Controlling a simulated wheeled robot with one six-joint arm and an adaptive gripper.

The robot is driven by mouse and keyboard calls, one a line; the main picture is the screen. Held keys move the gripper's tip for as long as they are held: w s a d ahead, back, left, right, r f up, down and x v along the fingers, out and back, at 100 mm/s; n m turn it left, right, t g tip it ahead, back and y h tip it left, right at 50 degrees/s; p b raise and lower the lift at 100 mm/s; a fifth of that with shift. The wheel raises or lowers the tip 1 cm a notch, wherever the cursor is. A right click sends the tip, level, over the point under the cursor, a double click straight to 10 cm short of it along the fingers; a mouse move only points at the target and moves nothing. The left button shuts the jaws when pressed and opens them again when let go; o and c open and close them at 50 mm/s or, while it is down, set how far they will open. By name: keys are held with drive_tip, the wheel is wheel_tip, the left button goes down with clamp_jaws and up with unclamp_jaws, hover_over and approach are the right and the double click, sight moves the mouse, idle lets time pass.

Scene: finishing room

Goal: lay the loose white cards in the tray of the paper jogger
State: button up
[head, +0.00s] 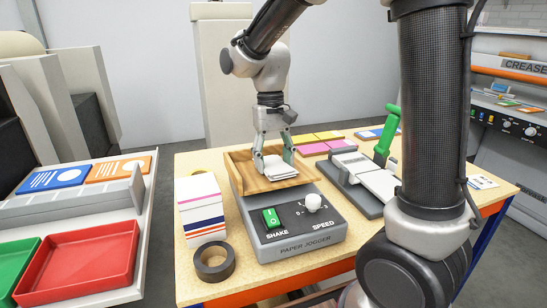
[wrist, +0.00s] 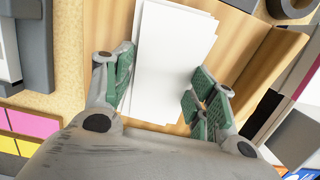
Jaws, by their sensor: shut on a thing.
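The paper jogger (head: 290,228) stands on the table, with a green SHAKE switch and a white SPEED knob on its front. Its wooden tray (head: 248,184) is at the back of it and also shows in the wrist view (wrist: 262,50). My gripper (head: 273,163) is over the tray, pointing down, shut on a small stack of white cards (head: 281,172). In the wrist view the cards (wrist: 170,60) lie between the green finger pads, slightly fanned, with the tray's wood beneath. I cannot tell whether they touch the tray floor.
A stack of striped paper (head: 202,205) and a dark tape roll (head: 214,262) stand left of the jogger. A grey device with a green lever (head: 386,135) is to the right. Pink and yellow cards (head: 315,146) lie behind. Red tray (head: 75,265) sits on the left bench.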

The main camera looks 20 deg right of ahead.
drive_tip(key=o, duration=1.1)
drive_tip(key=shift+o, duration=0.2)
drive_tip(key=shift+r, duration=0.1)
wheel_tip(320, 180, up, 12)
drive_tip(key=w, duration=0.2)
